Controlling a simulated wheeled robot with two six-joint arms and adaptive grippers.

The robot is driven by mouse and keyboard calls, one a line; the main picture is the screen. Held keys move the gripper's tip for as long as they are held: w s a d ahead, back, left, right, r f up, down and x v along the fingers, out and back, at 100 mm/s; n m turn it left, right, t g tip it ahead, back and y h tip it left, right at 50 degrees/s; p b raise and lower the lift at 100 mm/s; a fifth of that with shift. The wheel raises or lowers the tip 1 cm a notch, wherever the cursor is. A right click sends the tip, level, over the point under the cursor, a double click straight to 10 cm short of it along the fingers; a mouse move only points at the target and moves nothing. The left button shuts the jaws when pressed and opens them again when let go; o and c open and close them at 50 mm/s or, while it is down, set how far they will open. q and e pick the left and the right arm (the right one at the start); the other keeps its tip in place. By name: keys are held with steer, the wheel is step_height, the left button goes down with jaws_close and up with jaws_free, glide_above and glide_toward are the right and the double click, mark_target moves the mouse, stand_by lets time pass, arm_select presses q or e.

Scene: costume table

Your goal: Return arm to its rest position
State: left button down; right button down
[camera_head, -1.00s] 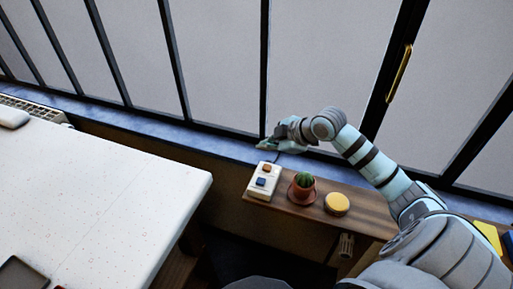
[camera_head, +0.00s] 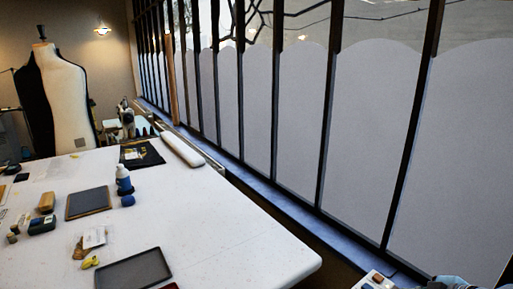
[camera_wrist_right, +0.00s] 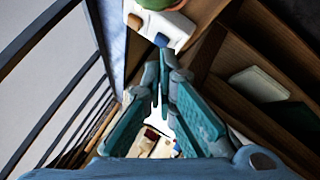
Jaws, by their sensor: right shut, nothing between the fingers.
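My right gripper (camera_wrist_right: 168,70) shows in the right wrist view with its teal fingers together at the tips and nothing between them. It points towards a white box with an orange and a blue button (camera_wrist_right: 148,24), which lies beyond the fingertips; whether they touch it I cannot tell. The same white box (camera_head: 375,281) is cut off at the bottom edge of the head view. Only a small pale-blue piece of my right arm shows at the bottom right there. My left gripper is in neither view.
Tall windows (camera_head: 360,130) run along the right. Wooden shelving (camera_wrist_right: 235,50) lies close beside my right gripper.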

steer(key=s+a+f+m+g+h, duration=0.1)
steer(key=s+a+f+m, duration=0.1)
steer(key=s+a+f, duration=0.4)
steer(key=s+a+f+m+g, duration=0.2)
steer(key=s+a+f, duration=0.1)
steer(key=s+f, duration=0.45)
steer(key=s+a+f+m+g+h, duration=0.25)
steer(key=s+m, duration=0.55)
steer(key=s, duration=0.8)
step_height(320, 180, down, 21)
steer(key=s+d+g, duration=0.1)
steer(key=s+d, duration=0.1)
steer(key=s+f+g, duration=0.1)
steer(key=s+f, duration=1)
steer(key=s, duration=0.1)
steer(key=shift+s, duration=0.35)
